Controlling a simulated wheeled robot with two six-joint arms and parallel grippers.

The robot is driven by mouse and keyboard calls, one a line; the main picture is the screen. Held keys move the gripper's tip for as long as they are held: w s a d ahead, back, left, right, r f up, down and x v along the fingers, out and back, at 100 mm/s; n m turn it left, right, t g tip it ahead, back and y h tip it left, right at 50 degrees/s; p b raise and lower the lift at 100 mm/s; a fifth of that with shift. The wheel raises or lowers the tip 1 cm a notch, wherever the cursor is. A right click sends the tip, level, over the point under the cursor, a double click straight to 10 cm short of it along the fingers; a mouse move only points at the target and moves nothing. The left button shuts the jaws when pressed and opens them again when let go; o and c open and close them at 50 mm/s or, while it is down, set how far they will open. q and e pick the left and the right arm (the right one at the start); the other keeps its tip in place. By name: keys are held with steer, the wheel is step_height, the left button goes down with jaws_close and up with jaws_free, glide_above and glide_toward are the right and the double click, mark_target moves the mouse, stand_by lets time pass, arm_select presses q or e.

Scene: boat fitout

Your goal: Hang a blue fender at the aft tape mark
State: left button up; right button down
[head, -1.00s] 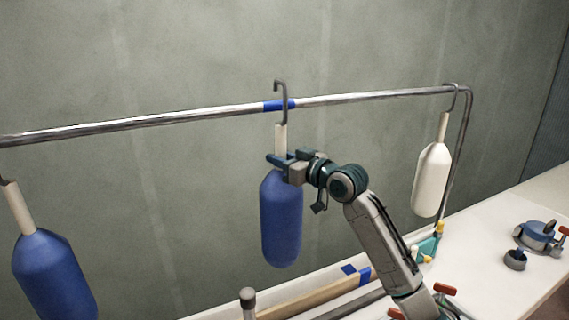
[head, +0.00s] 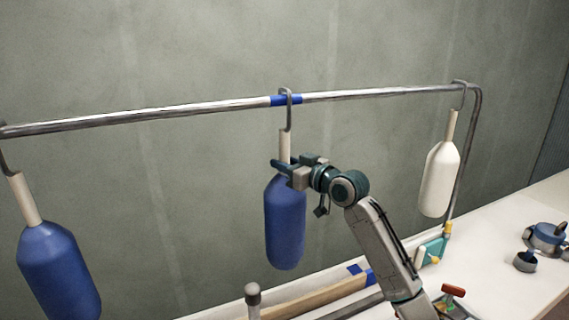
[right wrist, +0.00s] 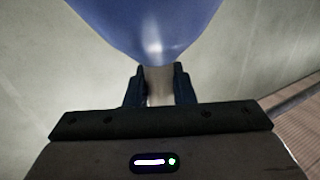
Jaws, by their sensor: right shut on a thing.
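A blue fender (head: 285,222) hangs upright below the rail (head: 190,113), at the blue tape mark (head: 286,99). Its grey hook (head: 289,110) overlaps the rail at the tape, with its top at about rail height; I cannot tell if its weight rests there. My right gripper (head: 285,163) is shut on the white neck of this fender, just above the blue body. In the right wrist view the fingers close on the pale neck (right wrist: 159,85), with the blue body (right wrist: 150,25) beyond. My left gripper is not in view.
Another blue fender (head: 58,270) hangs at the left of the rail, and a white fender (head: 437,180) hangs near its right end. A white bench (head: 490,250) below carries a wooden bar (head: 315,298), a blue-grey fitting (head: 546,236) and small tools. A plain wall stands behind.

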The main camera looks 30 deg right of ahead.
steer(key=c, duration=1.1)
jaws_free()
steer(key=shift+r, duration=0.1)
steer(key=shift+c, duration=0.2)
steer(key=shift+s, duration=0.1)
steer(key=shift+s+d+f, duration=0.1)
steer(key=shift+s+f, duration=0.1)
steer(key=shift+s, duration=0.05)
steer(key=b+v, duration=0.4)
steer(key=v, duration=0.6)
